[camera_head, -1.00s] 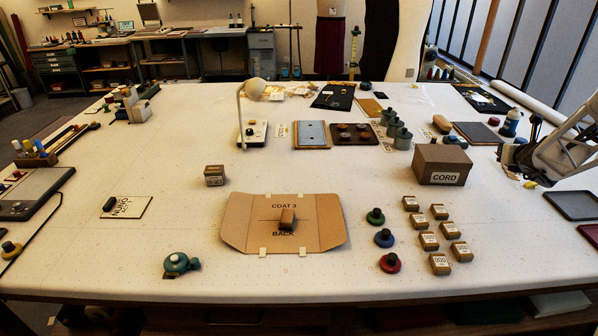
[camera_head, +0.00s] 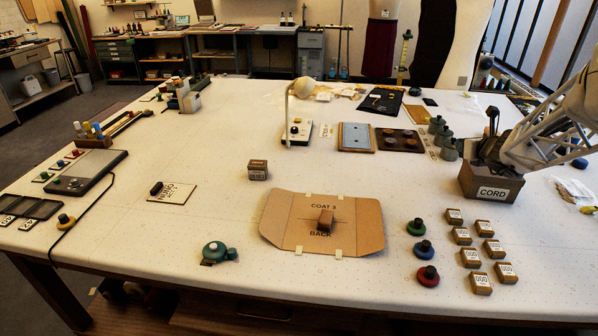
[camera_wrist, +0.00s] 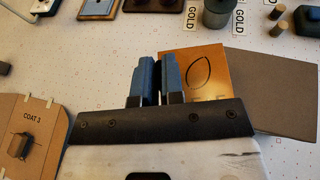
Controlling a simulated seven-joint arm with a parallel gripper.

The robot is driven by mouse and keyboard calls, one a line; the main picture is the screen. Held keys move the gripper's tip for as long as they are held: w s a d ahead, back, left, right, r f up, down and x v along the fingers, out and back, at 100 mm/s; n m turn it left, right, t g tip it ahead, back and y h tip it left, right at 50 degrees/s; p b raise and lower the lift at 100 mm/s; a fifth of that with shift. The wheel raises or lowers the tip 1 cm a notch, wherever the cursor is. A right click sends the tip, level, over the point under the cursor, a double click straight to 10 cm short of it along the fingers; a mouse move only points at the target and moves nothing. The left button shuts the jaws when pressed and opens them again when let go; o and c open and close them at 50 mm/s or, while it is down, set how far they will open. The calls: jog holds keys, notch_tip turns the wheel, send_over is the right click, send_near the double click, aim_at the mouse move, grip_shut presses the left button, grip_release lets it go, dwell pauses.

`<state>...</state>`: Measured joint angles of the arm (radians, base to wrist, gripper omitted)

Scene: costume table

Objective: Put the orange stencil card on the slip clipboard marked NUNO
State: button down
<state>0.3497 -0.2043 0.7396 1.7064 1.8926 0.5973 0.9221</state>
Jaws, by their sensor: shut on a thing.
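The slip clipboard marked NUNO (camera_head: 178,194) lies flat on the left of the table in the head view, a pale board with a black clip at its left and no card on it. My gripper (camera_head: 490,146) is at the right, over the CORD box, far from the clipboard. In the wrist view its blue fingers (camera_wrist: 153,78) are shut at the left edge of the orange stencil card (camera_wrist: 207,74), which has a leaf outline. The fingers hide part of that edge.
The brown CORD box (camera_head: 480,185) stands beneath my gripper. The COAT 3 folder (camera_head: 285,232) with a small block lies between it and the clipboard. A small box (camera_head: 258,170) stands right of the clipboard. A lamp (camera_head: 289,112) rises behind. Several labelled blocks stand front right.

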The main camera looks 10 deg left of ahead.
jog(key=s+a+n+g+y, duration=0.2)
jog(key=a+n+g+y, duration=0.15)
jog(key=a, duration=1.85)
jog(key=s+a+n+g+y, duration=0.2)
jog(key=a+n+y, duration=0.25)
jog(key=a, duration=1.85)
jog(key=s+a+n+g+y, duration=0.1)
jog(key=s+a+n+g, duration=0.15)
jog(key=s+a, duration=0.6)
jog(key=s+a+n+g, duration=0.25)
jog(key=s+a, duration=0.35)
jog(key=a, duration=0.6)
jog(key=s+a+n+g+y, duration=0.1)
jog(key=s+a+n+g, duration=0.15)
jog(key=s+a, duration=0.6)
jog(key=shift+m, duration=0.35)
jog(key=f, duration=0.2)
jog(key=w+a+f, duration=0.1)
jog(key=f, duration=0.5)
jog(key=shift+w+a+f, duration=0.2)
jog(key=shift+a, duration=0.05)
jog(key=shift+f, duration=0.55)
jog(key=shift+a, duration=0.1)
send_over(170, 199)
jog(key=shift+f, duration=0.7)
